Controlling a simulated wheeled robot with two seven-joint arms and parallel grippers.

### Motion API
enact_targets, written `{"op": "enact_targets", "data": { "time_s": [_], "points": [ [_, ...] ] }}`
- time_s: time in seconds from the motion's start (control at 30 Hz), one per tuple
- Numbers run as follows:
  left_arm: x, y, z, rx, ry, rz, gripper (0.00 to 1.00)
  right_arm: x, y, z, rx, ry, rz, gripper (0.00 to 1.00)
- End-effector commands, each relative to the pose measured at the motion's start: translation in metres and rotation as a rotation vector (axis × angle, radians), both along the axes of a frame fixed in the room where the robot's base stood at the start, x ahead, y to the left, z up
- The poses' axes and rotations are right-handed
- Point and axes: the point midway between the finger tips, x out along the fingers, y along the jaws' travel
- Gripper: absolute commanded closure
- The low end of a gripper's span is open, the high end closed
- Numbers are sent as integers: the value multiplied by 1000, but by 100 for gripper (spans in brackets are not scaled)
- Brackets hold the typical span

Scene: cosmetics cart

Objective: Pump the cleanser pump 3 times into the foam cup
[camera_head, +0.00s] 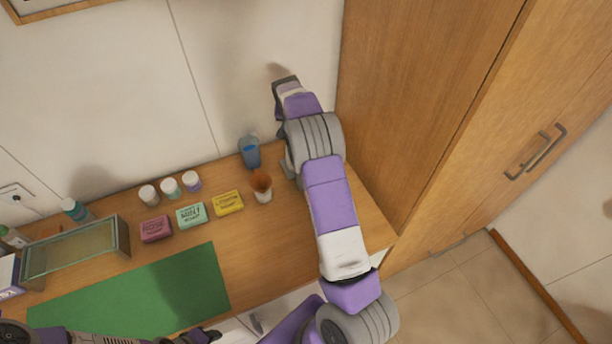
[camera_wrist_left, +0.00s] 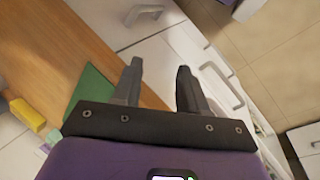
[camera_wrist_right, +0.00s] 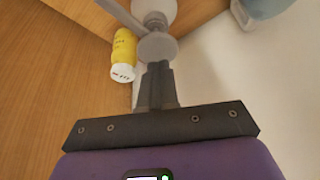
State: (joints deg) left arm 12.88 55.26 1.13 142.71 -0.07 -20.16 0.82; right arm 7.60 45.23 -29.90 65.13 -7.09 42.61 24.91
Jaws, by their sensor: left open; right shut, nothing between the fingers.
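A white bottle (camera_wrist_right: 155,8) with a grey pump head (camera_wrist_right: 157,46) and a thin nozzle shows in the right wrist view. My right gripper (camera_wrist_right: 158,72) is shut and empty, its tips at the pump head's disc; I cannot tell touching from just above. In the head view my right arm hides the pump bottle. I cannot tell whether this cup is the foam cup. My left gripper (camera_wrist_left: 160,75) is open and empty near the front edge.
A green mat (camera_head: 140,298) and glass-topped case (camera_head: 75,247) lie left. A tall cabinet (camera_head: 420,90) stands right. A yellow bottle (camera_wrist_right: 124,50) is beside the pump.

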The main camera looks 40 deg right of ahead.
Motion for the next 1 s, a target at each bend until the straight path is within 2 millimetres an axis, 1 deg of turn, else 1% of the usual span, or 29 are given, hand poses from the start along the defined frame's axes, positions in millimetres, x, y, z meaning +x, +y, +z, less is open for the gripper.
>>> {"op": "enact_targets", "data": {
  "time_s": [0.73, 1.0],
  "points": [
    [0, 0, -19, 0, 0, 0, 57, 0, 0, -27, 1, 2, 0, 100],
    [0, 0, -17, 0, 0, 0, 57, -1, 0, -25, 2, 3, 0, 100]
  ]
}}
